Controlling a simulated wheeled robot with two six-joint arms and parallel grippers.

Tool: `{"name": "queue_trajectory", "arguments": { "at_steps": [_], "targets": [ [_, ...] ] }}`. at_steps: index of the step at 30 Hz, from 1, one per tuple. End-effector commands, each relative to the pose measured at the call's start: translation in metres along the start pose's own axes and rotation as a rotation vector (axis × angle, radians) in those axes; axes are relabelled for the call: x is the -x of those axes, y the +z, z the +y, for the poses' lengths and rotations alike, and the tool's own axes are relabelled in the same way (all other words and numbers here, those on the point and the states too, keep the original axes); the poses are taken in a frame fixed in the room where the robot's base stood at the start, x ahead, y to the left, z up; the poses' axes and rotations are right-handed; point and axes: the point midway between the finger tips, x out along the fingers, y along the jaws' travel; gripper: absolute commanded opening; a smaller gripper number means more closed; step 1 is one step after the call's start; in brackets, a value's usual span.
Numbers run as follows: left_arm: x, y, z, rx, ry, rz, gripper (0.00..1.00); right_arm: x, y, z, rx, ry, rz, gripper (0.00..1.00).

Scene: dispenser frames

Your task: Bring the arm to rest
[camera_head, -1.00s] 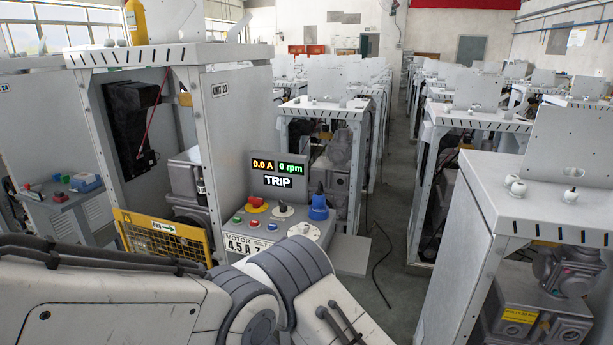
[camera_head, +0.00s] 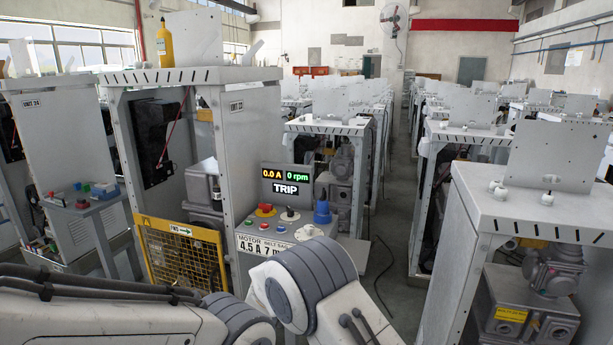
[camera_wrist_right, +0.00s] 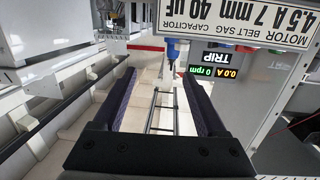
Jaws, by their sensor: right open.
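My right gripper (camera_wrist_right: 160,78) shows in the right wrist view, its two dark padded fingers apart with nothing held between them. Its fingers are not visible in the head view, where white and grey arm links of mine cross the bottom. The control panel (camera_head: 287,187) stands beyond those links and reads 0.0 A, 0 rpm and TRIP. It carries a red button on yellow (camera_head: 265,210), a dark knob (camera_head: 290,214) and a blue plug-like part (camera_head: 321,213). The panel appears upside down in the wrist view, its display (camera_wrist_right: 213,64) just right of the fingers. My left gripper is not in view.
An open cabinet marked UNIT 23 (camera_head: 237,150) with a yellow guard (camera_head: 184,255) stands left of the panel. A yellow bottle (camera_head: 165,45) is on its top. Another cabinet (camera_head: 475,200) stands at right.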

Motion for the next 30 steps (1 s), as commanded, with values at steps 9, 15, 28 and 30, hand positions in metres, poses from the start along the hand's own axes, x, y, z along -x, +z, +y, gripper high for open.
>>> {"name": "queue_trajectory", "arguments": {
  "at_steps": [9,15,28,30],
  "targets": [
    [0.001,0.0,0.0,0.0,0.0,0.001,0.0,-0.023,-0.021,0.018,-0.018,-0.177,-0.17,0.74],
    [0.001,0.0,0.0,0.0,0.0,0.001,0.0,-0.013,-0.026,0.059,0.011,-0.325,-0.396,0.74],
    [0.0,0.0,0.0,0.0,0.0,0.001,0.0,0.12,0.012,0.23,0.204,-0.398,-1.014,0.74],
    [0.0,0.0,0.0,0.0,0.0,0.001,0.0,0.135,0.016,0.247,0.225,-0.386,-1.064,0.74]
  ]
}}
